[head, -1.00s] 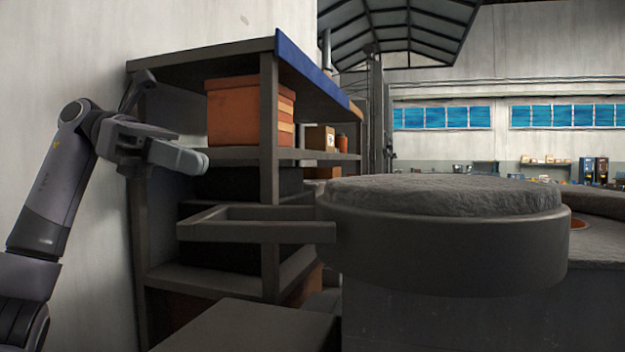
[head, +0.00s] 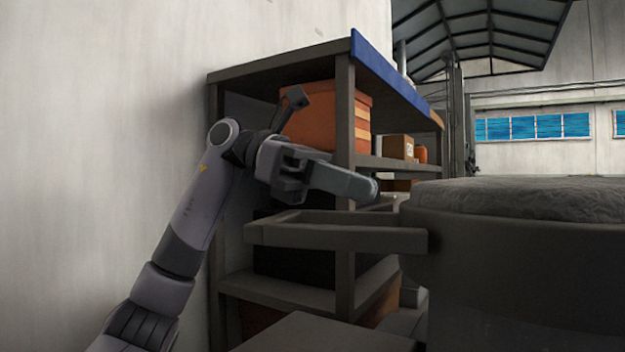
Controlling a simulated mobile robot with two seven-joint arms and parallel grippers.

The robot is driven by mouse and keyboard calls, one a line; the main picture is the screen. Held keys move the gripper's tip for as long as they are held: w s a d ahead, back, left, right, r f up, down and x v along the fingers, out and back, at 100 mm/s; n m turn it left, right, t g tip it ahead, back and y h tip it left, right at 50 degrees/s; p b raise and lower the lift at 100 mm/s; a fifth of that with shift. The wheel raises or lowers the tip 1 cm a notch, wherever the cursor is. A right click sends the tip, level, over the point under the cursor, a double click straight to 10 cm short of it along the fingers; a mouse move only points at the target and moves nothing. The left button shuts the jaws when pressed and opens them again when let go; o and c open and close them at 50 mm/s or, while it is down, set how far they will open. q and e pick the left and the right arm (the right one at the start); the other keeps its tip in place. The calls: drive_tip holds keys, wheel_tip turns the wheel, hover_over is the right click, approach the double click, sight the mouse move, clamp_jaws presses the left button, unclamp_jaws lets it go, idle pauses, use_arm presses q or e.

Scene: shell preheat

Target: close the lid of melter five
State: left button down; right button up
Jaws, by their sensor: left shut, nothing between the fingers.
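The melter lid is a thick round disc with a dark metal rim (head: 500,235) and a rough grey top (head: 530,198), at the right of the head view and cut off by the frame edge. A flat grey loop handle (head: 335,235) sticks out from its left side. My left gripper (head: 372,190) is shut and empty. Its fingertips show just above the handle's far bar, a little left of the lid rim. I cannot tell whether they touch the handle. No number is visible on the melter. My right gripper is out of view.
A dark shelf rack (head: 345,190) with a blue top edge stands behind my left arm, close to it. It holds an orange box (head: 335,115) and a smaller brown box (head: 398,147). A grey box-like surface (head: 320,335) lies below the handle. A bare wall fills the left.

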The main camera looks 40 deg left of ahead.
use_arm(q)
drive_tip(key=shift+w+d, duration=0.2)
drive_tip(key=shift+d, duration=0.45)
drive_tip(key=shift+w+d, duration=0.15)
drive_tip(key=shift+d, duration=0.45)
drive_tip(key=shift+d, duration=0.1)
